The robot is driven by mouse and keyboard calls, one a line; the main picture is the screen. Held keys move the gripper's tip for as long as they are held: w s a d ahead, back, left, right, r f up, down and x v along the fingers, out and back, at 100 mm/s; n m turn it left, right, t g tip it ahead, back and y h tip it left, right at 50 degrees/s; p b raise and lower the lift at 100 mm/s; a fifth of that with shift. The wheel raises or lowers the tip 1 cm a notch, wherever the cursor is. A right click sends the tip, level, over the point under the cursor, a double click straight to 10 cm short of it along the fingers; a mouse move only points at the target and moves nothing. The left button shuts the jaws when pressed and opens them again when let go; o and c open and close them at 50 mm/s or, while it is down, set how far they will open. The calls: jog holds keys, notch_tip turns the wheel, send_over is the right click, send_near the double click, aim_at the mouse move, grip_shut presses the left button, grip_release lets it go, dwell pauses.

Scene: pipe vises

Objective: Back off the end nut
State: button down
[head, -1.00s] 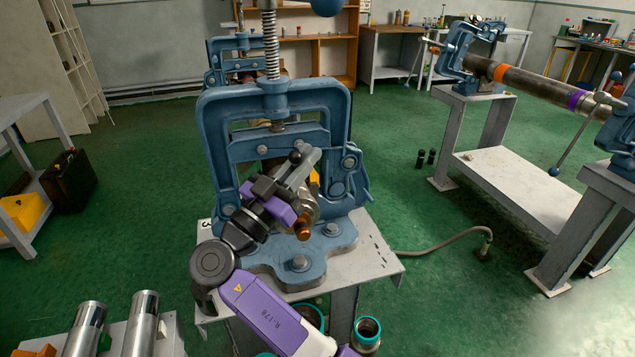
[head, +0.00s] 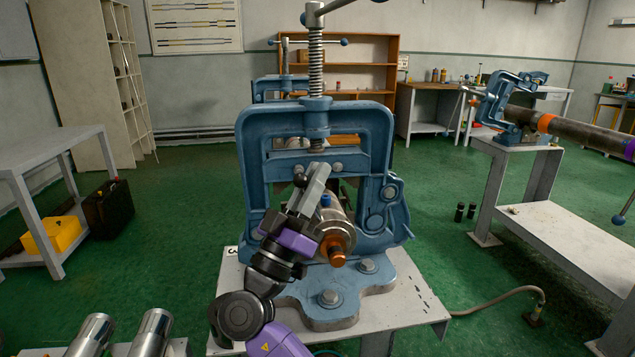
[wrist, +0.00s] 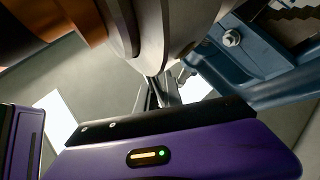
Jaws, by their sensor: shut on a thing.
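The vise (head: 378,125) is a blue steel frame with a vertical screw on a grey stand. A short metal pipe fitting lies in it, with a round steel end nut (head: 345,236) facing me and a copper-coloured end piece (head: 337,258) at the front. My gripper (head: 314,188) reaches up along the left side of the fitting, its grey fingers close together. It is shut, apparently on the end nut, but the contact is hidden. In the wrist view, the steel nut (wrist: 165,30) fills the top, close above my purple palm, with copper at left.
The stand's top (head: 415,312) is bare around the vise foot. A second vise (head: 525,105) with a long pipe (head: 580,133) stands at right. A shelf table (head: 60,145) is at left. A hose (head: 495,298) lies on the green floor.

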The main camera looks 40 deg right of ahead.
aim_at(318, 224)
jog(key=c, duration=1.5)
grip_release()
jog(key=b+v, duration=0.1)
jog(key=v, duration=0.6)
jog(key=shift+a+f, duration=0.25)
jog(key=shift+s, duration=0.1)
